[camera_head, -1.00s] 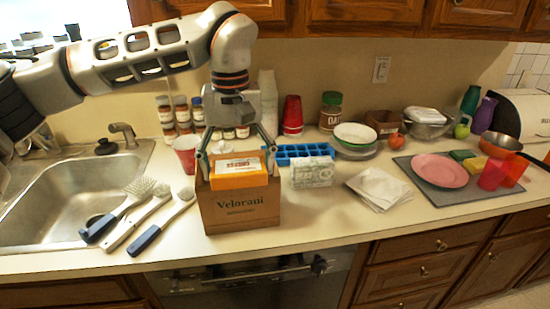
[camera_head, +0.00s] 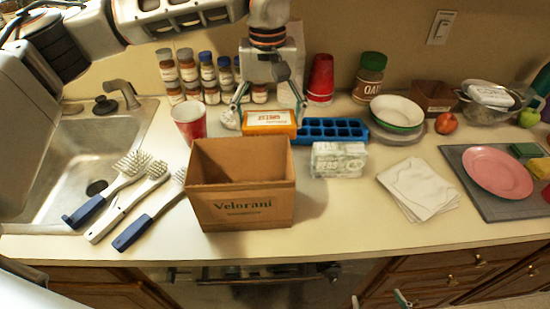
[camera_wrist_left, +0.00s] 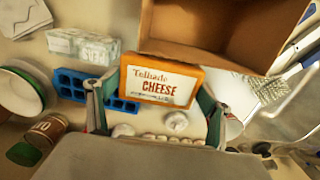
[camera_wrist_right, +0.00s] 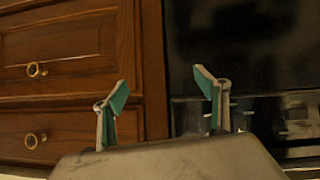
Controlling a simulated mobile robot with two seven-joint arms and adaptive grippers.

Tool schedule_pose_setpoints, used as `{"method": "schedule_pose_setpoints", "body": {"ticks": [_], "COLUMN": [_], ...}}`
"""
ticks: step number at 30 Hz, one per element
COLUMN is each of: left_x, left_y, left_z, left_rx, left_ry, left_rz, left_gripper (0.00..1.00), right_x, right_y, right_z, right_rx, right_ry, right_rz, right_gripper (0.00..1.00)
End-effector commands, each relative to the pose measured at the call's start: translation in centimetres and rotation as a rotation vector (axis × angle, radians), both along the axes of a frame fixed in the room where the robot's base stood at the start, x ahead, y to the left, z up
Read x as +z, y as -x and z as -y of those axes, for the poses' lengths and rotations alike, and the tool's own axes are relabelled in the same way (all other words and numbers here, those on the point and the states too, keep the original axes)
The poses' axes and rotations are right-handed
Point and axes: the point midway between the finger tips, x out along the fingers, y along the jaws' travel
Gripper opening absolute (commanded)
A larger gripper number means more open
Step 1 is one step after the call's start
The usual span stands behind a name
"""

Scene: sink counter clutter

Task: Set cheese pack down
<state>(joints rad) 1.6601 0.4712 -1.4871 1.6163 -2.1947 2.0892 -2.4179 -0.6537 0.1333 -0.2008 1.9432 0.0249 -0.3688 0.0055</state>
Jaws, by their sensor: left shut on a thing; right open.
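The orange cheese pack (camera_head: 269,122) with a white label sits between the fingers of my left gripper (camera_head: 270,108), just behind the open cardboard box (camera_head: 240,208). The left wrist view also shows the pack (camera_wrist_left: 158,86), its label facing the camera, with a finger at each end. The left gripper is shut on it. Whether the pack touches the counter I cannot tell. The box is open at the top, and the part of its inside that shows looks empty. My right gripper (camera_wrist_right: 162,84) is open and empty, low in front of the drawers and the dark appliance front.
A blue ice tray (camera_head: 330,130) and a wrapped white-green pack (camera_head: 339,160) are right of the cheese. A red cup (camera_head: 189,122) and several spice jars stand left and behind. Brushes (camera_head: 125,200) lie by the sink. Bare counter is in front of the napkins (camera_head: 418,188).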

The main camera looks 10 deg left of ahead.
Motion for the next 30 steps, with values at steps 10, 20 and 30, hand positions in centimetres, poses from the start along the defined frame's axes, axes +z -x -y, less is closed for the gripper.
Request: {"method": "schedule_pose_setpoints", "body": {"ticks": [10,20,30], "left_x": [-8.3,-11.7,-14.8], "left_y": [0.1,0.0,-0.1], "left_z": [0.1,0.1,0.1], "left_rx": [0.000,0.000,-0.001], "left_ry": [0.002,0.001,0.001], "left_rz": [-0.004,0.000,0.002], "left_gripper": [0.52,0.52,0.52], "right_x": [0.0,-0.5,-0.2], "right_y": [0.2,0.6,0.5], "right_z": [0.9,1.1,1.6], "right_rx": [-0.013,-0.018,-0.032], "right_ry": [0.012,0.016,0.019], "right_rz": [-0.014,-0.030,-0.031], "right_gripper": [0.73,0.73,0.73]}}
